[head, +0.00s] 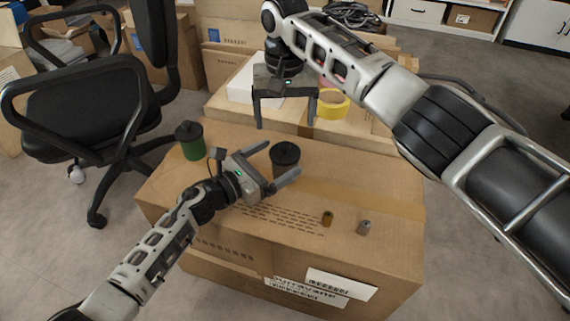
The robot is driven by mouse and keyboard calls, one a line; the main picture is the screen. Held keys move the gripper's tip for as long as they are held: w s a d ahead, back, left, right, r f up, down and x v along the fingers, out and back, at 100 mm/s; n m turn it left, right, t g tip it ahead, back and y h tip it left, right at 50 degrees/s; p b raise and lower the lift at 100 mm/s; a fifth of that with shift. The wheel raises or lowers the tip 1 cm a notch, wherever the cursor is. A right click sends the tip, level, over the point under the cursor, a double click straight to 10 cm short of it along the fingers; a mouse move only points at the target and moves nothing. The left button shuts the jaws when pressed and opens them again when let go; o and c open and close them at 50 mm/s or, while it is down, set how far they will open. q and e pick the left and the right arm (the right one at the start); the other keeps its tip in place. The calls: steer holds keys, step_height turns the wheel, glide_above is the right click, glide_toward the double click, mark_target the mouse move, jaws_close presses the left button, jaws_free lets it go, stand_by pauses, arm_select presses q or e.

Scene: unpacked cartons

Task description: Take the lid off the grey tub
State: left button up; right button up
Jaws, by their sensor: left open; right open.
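The grey tub (286,170) stands upright on the large carton, with its dark lid (286,152) on top. My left gripper (281,162) is open, and its fingers point at the tub from the left. One finger is at the tub's far left and the other at its near side; I cannot tell whether they touch it. My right gripper (285,125) is open and empty, pointing down above and behind the tub. A green tub (193,149) with a dark lid (188,131) stands at the carton's left.
The large carton (390,200) has a small brown piece (327,218) and a small grey piece (365,228) near its front right. Behind are a yellow tape roll (333,104), a white box (241,86) and more cartons. An office chair (75,105) stands at left.

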mark_target(288, 146)
arm_select(q)
steer(key=shift+w+d, duration=0.4)
steer(key=shift+d, duration=0.1)
steer(key=c, duration=1.5)
arm_select(e)
steer(key=shift+o, duration=0.9)
steer(key=shift+s+a+n+y, duration=0.1)
steer(key=shift+s+n+y, duration=0.2)
steer(key=shift+n, duration=0.4)
steer(key=s+d+r+n+t+y, duration=0.2)
steer(key=s+d+r+n+t, duration=0.15)
steer(key=n, duration=0.25)
steer(key=x, duration=1.2)
steer(key=shift+s, duration=0.1)
steer(key=shift+c, duration=0.3)
